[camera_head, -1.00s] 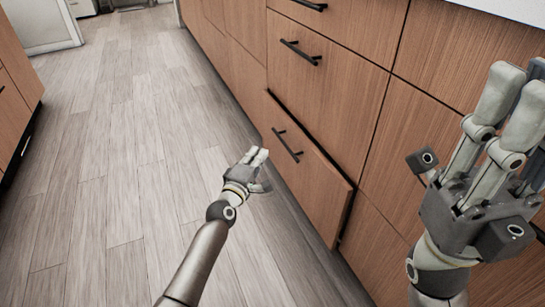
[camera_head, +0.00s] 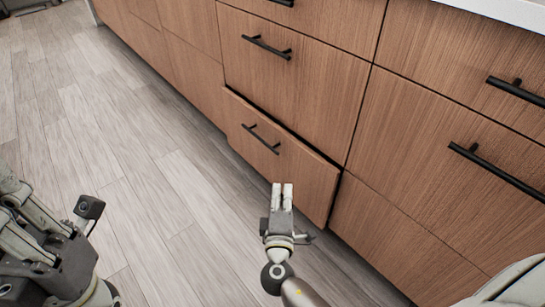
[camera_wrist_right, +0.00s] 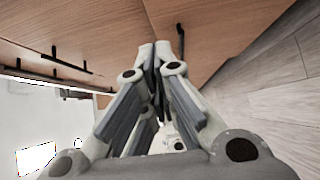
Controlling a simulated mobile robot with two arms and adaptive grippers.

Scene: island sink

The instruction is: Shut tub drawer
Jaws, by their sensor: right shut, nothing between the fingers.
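The tub drawer (camera_head: 300,178) is the lowest wood-fronted drawer in the head view, with a black bar handle (camera_head: 260,139). Its front stands a little proud of the cabinet, with a dark gap along its top and right side. My right gripper (camera_head: 282,187) is shut and empty, in front of the drawer's lower front, below the handle. Whether it touches the front is unclear. In the right wrist view its fingers (camera_wrist_right: 153,48) are together, with a dark handle (camera_wrist_right: 181,40) beside the tips. My left gripper (camera_head: 12,195) is cut off at the left edge; its jaw state is unclear.
A closed drawer (camera_head: 290,75) lies directly above, and more closed fronts (camera_head: 440,130) with black handles (camera_head: 500,172) stand to the right. A pale countertop (camera_head: 500,10) runs along the top right. Grey plank floor (camera_head: 100,130) is open on the left.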

